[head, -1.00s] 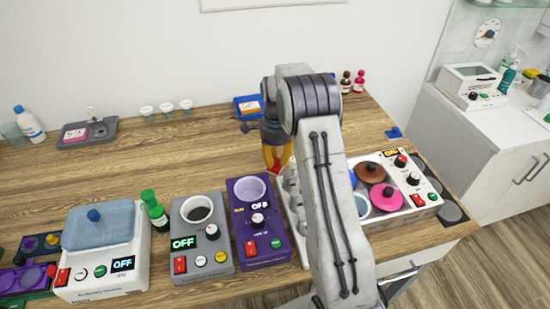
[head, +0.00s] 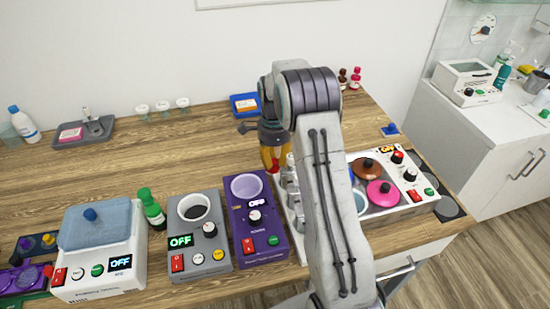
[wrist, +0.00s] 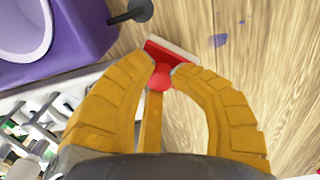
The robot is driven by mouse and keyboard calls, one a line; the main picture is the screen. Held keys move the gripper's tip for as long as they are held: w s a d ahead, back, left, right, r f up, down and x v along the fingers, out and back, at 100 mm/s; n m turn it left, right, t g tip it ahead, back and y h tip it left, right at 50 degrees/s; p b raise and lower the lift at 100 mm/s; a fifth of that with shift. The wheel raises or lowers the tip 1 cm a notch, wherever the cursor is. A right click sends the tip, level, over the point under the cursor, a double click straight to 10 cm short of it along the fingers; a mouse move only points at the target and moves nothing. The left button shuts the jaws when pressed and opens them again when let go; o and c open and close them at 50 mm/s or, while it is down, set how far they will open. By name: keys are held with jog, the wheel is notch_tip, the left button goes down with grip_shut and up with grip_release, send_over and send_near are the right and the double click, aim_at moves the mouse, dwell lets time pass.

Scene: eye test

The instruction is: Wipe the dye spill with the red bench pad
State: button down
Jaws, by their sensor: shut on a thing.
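My gripper (wrist: 166,72) is shut on the red knob of the red bench pad (wrist: 157,50), a small red block with a pale edge along its far side. In the wrist view the pad is at or just above the wooden bench; I cannot tell if it touches. The dye spill (wrist: 218,40) shows as small purple blotches on the wood, to the right of the pad and apart from it. In the head view my gripper (head: 271,160) is behind the purple device, partly hidden by my arm. The pad and spill are not clear there.
A purple device (head: 258,218) stands close to my gripper, also at upper left in the wrist view (wrist: 65,35). A rack with pale bottles (head: 290,190) and a white hot plate unit (head: 408,185) stand to the right. Bare bench lies left of my gripper.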

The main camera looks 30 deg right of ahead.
jog(key=shift+w+d+r+p, duration=0.1)
jog(key=shift+w+d+p, duration=0.1)
jog(key=shift+w+p, duration=0.7)
jog(key=shift+w+d+r+p, duration=0.1)
jog(key=shift+w+d+p, duration=0.1)
jog(key=shift+w+p, duration=0.6)
jog(key=shift+w+d+f+p, duration=0.1)
jog(key=shift+w+p, duration=0.2)
jog(key=shift+w, duration=0.35)
jog(key=shift+w+d+f+p, duration=0.1)
jog(key=shift+w+p, duration=0.15)
jog(key=shift+w, duration=0.4)
jog(key=w+p, duration=0.3)
jog(key=shift+d+r, duration=0.1)
jog(key=shift+d, duration=0.2)
jog(key=shift+w+d, duration=0.1)
jog(key=shift+w, duration=0.25)
jog(key=shift+p, duration=0.3)
jog(key=shift+r+p, duration=1.75)
jog(key=shift+r, duration=1.15)
jog(key=shift+r, duration=0.1)
